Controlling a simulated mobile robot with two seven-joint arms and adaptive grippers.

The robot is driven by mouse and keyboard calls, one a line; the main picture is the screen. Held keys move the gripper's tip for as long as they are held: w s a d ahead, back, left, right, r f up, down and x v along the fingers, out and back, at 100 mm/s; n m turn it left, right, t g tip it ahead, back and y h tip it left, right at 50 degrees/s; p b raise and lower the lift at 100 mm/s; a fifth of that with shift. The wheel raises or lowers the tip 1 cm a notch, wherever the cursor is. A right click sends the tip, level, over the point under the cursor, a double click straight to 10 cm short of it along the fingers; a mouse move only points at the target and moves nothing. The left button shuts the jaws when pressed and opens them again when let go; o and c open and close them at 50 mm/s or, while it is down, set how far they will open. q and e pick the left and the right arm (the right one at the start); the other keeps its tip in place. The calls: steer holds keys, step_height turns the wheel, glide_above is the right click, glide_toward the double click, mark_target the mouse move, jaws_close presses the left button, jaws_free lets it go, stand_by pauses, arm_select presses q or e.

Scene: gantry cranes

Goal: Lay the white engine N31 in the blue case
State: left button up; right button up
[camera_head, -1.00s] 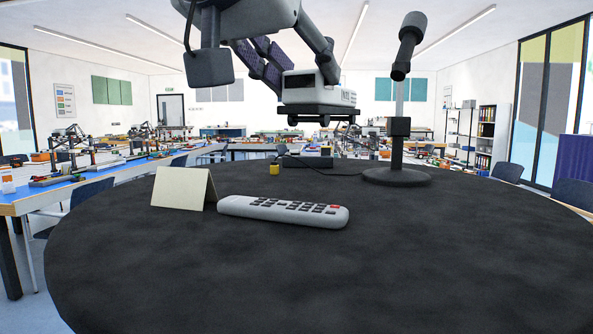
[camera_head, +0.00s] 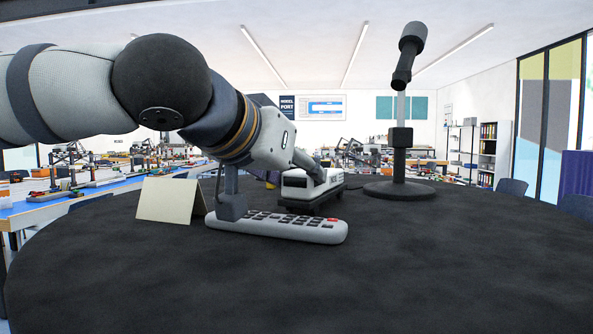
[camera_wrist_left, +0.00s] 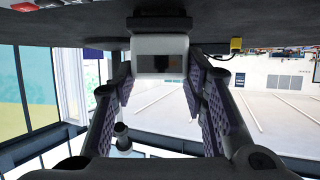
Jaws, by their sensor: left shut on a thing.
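The white engine N31 (camera_head: 299,184) has a dark underside. In the head view it is low over the black round table, just behind the grey remote; I cannot tell whether it touches the table. My left gripper (camera_head: 318,168) is shut on it, with the fingers partly hidden behind my wrist. In the left wrist view, which is upside down, the engine (camera_wrist_left: 161,43) sits between the two purple-padded fingers of my left gripper (camera_wrist_left: 160,72). I do not see a blue case on the table. My right gripper is not in view.
The grey remote (camera_head: 285,229) lies in front of the engine. A folded cream card (camera_head: 166,201) stands at left. A black microphone stand (camera_head: 399,189) stands at back right. A small yellow block (camera_wrist_left: 236,45) shows in the wrist view. The table's front and right are clear.

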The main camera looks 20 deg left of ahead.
arm_select(q)
steer(key=o, duration=1.4)
steer(key=shift+r, duration=0.1)
